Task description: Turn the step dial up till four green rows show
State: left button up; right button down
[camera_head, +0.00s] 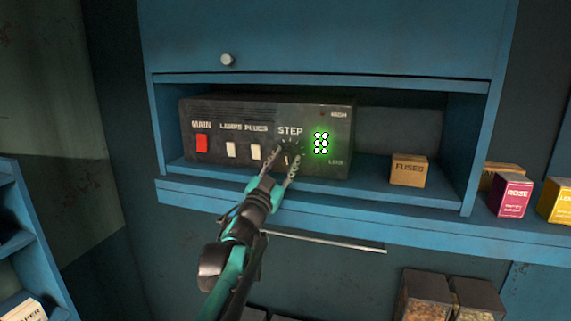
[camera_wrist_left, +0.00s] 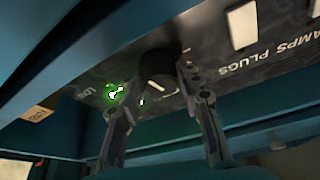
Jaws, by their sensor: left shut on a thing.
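The dark control box (camera_head: 265,110) sits in the blue shelf bay, with the word STEP above its dial. The black step dial (camera_wrist_left: 158,66) shows between my fingers in the left wrist view; in the head view the fingers partly cover it. My left gripper (camera_head: 287,160) is shut on the dial, one finger on each side. Beside the dial, a green display (camera_head: 321,143) glows with paired lights in what look like three rows; the glare blurs them. It also shows in the left wrist view (camera_wrist_left: 114,92), partly lit. My right gripper is not in view.
A red MAIN switch (camera_head: 202,143) and two white switches (camera_head: 231,149) are left of the dial. A fuses box (camera_head: 408,171) stands right of the control box on the shelf. A rose box (camera_head: 510,195) and a yellow box (camera_head: 556,200) stand farther right.

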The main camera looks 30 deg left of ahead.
pick_arm(q)
jog(key=shift+a+m+h, duration=0.1)
jog(key=shift+m+h, duration=0.7)
jog(key=shift+m, duration=0.7)
jog(key=o, duration=1.2)
jog(key=shift+c, duration=0.2)
jog(key=shift+s, duration=0.15)
jog(key=v, duration=1.1)
jog(key=shift+s, duration=0.4)
jog(key=shift+f, duration=0.15)
